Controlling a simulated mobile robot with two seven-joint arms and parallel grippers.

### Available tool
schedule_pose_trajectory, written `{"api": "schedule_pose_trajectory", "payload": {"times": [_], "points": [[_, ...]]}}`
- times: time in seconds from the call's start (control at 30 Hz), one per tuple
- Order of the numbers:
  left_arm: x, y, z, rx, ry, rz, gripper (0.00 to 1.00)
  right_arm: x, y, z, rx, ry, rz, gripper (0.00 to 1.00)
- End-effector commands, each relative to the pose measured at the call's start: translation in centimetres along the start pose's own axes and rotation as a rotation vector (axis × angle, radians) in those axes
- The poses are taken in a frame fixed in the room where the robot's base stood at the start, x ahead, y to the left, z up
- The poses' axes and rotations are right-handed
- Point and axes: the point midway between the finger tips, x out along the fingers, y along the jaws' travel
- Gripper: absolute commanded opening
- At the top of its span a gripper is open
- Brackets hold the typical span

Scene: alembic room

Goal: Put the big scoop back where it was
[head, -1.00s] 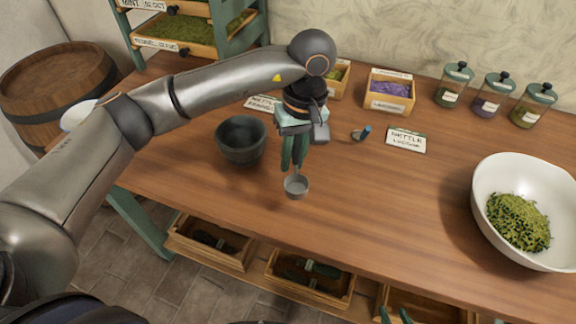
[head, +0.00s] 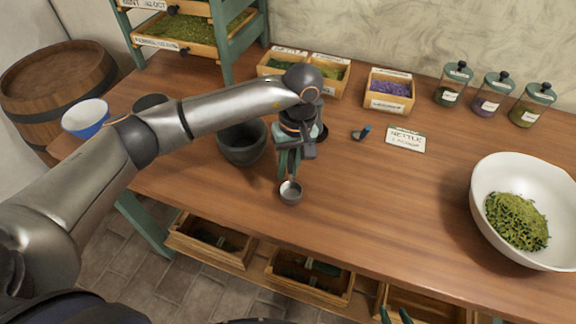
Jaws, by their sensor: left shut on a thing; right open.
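The big scoop (head: 291,192) is a small grey metal cup at the lower end of my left gripper (head: 289,168). My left gripper points down and is shut on the scoop's handle, which the fingers mostly hide. The scoop is over the front middle of the wooden table (head: 400,210); I cannot tell if it touches the top. Only the green fingertips of my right gripper (head: 395,316) show at the bottom edge.
A dark bowl (head: 242,141) stands just left of my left gripper. A large white bowl with green herbs (head: 480,205) stands at the right. Wooden boxes (head: 389,104) and lidded jars (head: 453,84) line the back. A card (head: 405,140) stands centre right. Open drawers (head: 312,272) sit below the table.

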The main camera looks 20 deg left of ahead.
Motion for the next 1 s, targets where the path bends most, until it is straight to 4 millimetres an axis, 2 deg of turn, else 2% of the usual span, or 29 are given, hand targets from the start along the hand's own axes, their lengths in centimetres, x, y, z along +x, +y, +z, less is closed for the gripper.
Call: {"api": "schedule_pose_trajectory", "payload": {"times": [0.03, 0.3, 0.53, 0.67, 0.77, 1.0], "points": [[0.2, 0.0, 0.0, 0.000, 0.001, 0.000, 0.22, 0.2, 0.0, 0.2, 0.000, -0.001, 0.000, 0.45], [0.1, 0.0, 0.0, 0.000, 0.000, 0.000, 0.50, 0.1, -0.1, 0.1, 0.000, -0.001, -0.001, 0.45], [0.1, 0.0, 0.0, 0.000, 0.000, 0.000, 0.50, 0.0, -0.1, 0.0, 0.000, -0.001, -0.002, 0.45], [-0.6, -0.1, 0.0, 0.000, -0.001, 0.000, 0.50, -0.5, -0.1, -0.6, 0.000, 0.000, -0.002, 0.45], [-2.0, 0.0, -0.1, 0.000, 0.003, 0.003, 0.50, -0.1, -0.1, -0.2, 0.000, 0.003, -0.002, 0.45], [-7.4, 0.1, -0.1, 0.000, 0.004, 0.004, 0.50, 0.3, -0.1, 0.2, 0.000, 0.003, -0.002, 0.45]]}}
